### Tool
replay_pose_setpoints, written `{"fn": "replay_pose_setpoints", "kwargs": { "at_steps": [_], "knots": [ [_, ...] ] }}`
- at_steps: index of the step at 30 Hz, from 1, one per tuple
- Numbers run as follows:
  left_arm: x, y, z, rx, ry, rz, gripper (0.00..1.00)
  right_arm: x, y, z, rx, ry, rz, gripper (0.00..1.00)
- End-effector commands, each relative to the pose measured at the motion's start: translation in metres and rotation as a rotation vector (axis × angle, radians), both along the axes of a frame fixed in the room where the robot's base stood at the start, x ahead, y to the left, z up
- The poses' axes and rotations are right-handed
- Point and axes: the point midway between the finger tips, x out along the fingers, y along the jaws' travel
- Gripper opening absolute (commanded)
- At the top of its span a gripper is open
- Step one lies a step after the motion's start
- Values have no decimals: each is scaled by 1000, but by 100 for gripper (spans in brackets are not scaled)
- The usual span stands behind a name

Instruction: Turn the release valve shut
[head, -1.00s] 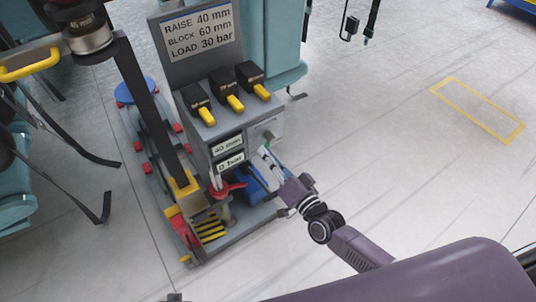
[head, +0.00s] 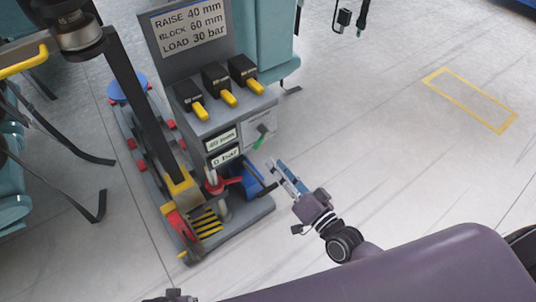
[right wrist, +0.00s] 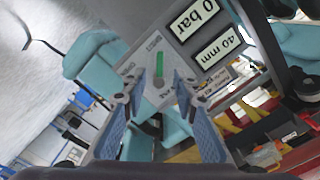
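The release valve is a green lever (head: 260,141) on a grey plate on the right side of the jack console. In the right wrist view the lever (right wrist: 159,66) shows in front of my fingers, on a plate with small lettering; "OPEN" is at its left and other letters are partly hidden. I cannot tell for sure which mark it points at. My right gripper (head: 287,178) is open and empty, right of and below the lever, apart from it. In the right wrist view its two blue-padded fingers (right wrist: 160,100) stand wide apart either side of the lever's line.
The console (head: 208,128) has several yellow-handled levers, displays reading 40 mm and 0 bar, and an instruction sign (head: 188,27). A red handle (head: 221,184) and blue block (head: 250,179) sit low on its base. Clear floor lies to the right.

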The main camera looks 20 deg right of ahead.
Motion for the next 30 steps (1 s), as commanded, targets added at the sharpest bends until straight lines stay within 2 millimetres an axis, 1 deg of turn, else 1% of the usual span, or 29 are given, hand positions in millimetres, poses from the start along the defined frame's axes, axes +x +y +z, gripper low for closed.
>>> {"fn": "replay_pose_setpoints", "kwargs": {
  "at_steps": [1,3,6,9,26,28,30],
  "knots": [
    [0,0,0,0,1,0,26,-10,-3,-1,-1,3,2,27],
    [-1,0,0,0,1,0,26,-21,-7,-1,0,2,1,27],
    [-1,0,0,1,1,0,26,-31,-11,0,0,2,1,27],
    [-1,1,0,1,2,0,26,-37,-13,0,1,1,1,27],
    [-1,1,-1,1,2,0,26,-39,-14,0,1,0,1,27],
    [0,0,0,1,1,0,26,-39,-12,0,-1,2,4,27],
    [2,0,5,0,-3,0,26,-40,-7,0,-13,12,16,27]
  ]
}}
